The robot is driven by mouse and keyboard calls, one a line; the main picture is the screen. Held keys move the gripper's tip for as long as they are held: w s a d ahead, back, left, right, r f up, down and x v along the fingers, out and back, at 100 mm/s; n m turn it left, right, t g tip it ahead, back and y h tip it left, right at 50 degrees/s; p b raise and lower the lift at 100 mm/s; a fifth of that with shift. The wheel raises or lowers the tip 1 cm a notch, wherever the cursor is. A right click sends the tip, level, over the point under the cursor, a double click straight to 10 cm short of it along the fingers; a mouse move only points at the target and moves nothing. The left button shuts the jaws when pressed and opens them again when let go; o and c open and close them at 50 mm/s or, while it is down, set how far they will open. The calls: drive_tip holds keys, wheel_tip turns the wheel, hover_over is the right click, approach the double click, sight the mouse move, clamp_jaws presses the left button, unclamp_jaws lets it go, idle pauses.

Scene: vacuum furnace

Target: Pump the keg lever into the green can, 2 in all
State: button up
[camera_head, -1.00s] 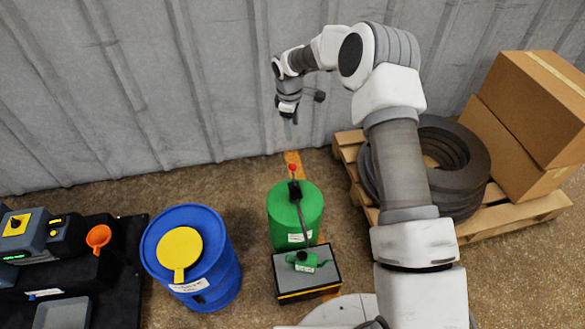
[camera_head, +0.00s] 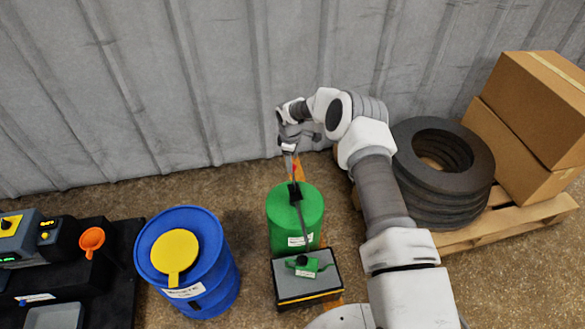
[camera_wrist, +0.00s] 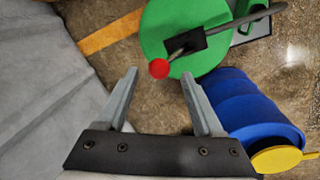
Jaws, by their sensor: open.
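The green keg (camera_head: 284,213) stands on the floor in front of the wall. Its lever, with a red knob, rises from a black mount on its top; in the wrist view the red knob (camera_wrist: 159,68) shows just beyond and between my fingertips. My gripper (camera_head: 290,155) is open, pointing down at the knob, with nothing held. It also shows in the wrist view (camera_wrist: 160,78). The small green can (camera_head: 307,266) stands on a grey-topped box (camera_head: 290,288) in front of the keg, under a curved spout. In the head view the knob is partly hidden by my fingers.
A blue barrel (camera_head: 215,262) with a yellow paddle-shaped lid (camera_head: 175,252) stands left of the keg. Tyre-like black rings (camera_head: 455,200) and cardboard boxes (camera_head: 535,110) sit on a pallet (camera_head: 510,222) at right. The corrugated wall (camera_head: 190,80) is close behind.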

sight(293, 174)
drive_tip(key=shift+w+f+b, duration=0.2)
drive_tip(key=shift+f+b, duration=0.1)
drive_tip(key=shift+f, duration=1.2)
clamp_jaws()
idle(0.4)
